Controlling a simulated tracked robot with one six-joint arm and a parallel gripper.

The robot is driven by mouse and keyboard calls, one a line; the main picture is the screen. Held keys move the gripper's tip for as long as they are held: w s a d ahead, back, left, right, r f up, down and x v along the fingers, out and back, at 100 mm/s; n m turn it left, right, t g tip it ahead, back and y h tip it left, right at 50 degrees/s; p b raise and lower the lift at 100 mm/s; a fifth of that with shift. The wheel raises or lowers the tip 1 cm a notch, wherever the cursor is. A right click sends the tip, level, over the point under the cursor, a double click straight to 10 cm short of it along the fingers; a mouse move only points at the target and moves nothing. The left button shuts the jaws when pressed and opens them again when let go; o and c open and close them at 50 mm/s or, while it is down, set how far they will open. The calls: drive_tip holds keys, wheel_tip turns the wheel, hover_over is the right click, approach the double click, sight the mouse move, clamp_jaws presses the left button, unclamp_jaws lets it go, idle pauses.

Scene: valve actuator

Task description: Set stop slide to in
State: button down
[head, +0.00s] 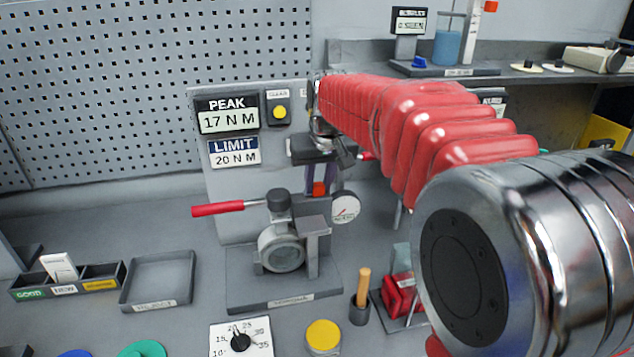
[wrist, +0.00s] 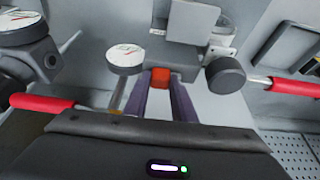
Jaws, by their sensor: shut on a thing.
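A small red-orange block (head: 319,189), which may be the stop slide's tab, sits at the upper part of the valve fixture (head: 282,247). In the wrist view the block (wrist: 160,77) lies between the purple fingertips. My gripper (head: 320,184) reaches down from above with its fingers around the block, shut on it. It also shows in the wrist view (wrist: 160,84). The fingers hide the block's sides, and I cannot tell the slide's position or any in/out marking. The slide's body is not clearly visible.
A red-handled lever (head: 224,208) sticks out left of the valve. A dial gauge (head: 345,207) stands close right of my fingers. The panel reads PEAK 17 N M (head: 227,115) and LIMIT 20 N M (head: 234,152). An empty tray (head: 160,280) lies left; a wooden-handled tool (head: 362,290) stands in front.

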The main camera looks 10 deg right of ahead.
drive_tip(key=shift+a, duration=1.45)
drive_tip(key=c, duration=1.5)
unclamp_jaws()
drive_tip(key=v, duration=1.3)
drive_tip(key=shift+s+r, duration=0.2)
drive_tip(key=shift+r, duration=0.1)
